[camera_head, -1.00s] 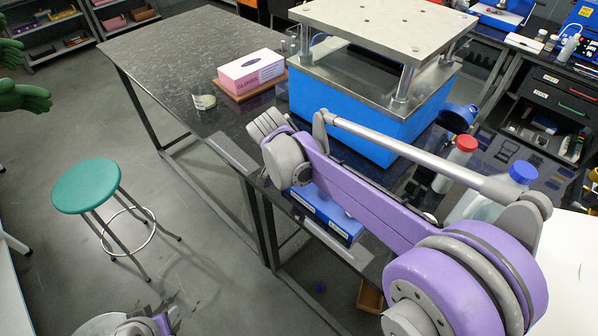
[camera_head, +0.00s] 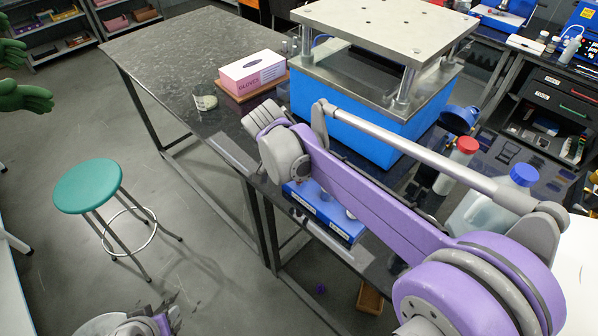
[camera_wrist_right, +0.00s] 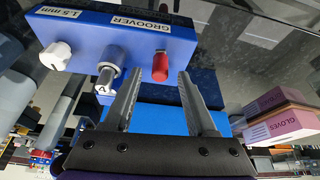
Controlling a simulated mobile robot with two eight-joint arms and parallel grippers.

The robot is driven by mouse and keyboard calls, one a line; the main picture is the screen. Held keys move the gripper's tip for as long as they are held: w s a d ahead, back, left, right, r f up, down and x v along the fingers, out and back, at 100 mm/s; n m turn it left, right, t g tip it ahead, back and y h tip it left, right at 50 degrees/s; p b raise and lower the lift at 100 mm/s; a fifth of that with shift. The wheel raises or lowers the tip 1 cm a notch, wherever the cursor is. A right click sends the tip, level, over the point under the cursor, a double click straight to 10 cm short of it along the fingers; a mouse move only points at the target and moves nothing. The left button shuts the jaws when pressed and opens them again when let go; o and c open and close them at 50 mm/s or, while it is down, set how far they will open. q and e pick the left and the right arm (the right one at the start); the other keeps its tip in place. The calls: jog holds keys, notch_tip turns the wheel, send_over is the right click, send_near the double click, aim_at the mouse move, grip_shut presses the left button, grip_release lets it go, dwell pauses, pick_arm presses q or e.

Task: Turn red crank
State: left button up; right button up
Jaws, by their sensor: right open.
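The red crank (camera_wrist_right: 160,66), a small red cylindrical handle, sticks out of the blue groover box (camera_wrist_right: 110,32) in the right wrist view. A silver shaft (camera_wrist_right: 108,78) and a white knob (camera_wrist_right: 56,55) are beside it. The groover box also shows in the head view (camera_head: 338,228), partly covered by my right arm; the crank is hidden there. My right gripper (camera_wrist_right: 155,98) is open and empty in the right wrist view. The red handle shows between the finger directions, apart from both fingers.
A large blue press with a metal plate (camera_head: 390,30) stands on the dark table (camera_head: 165,45). A pink glove box (camera_head: 253,72) sits left of it. Bottles with red (camera_head: 467,145) and blue caps (camera_head: 523,174) stand at the right. A green stool (camera_head: 87,186) is on the floor.

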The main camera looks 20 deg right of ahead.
jog(key=v, duration=0.8)
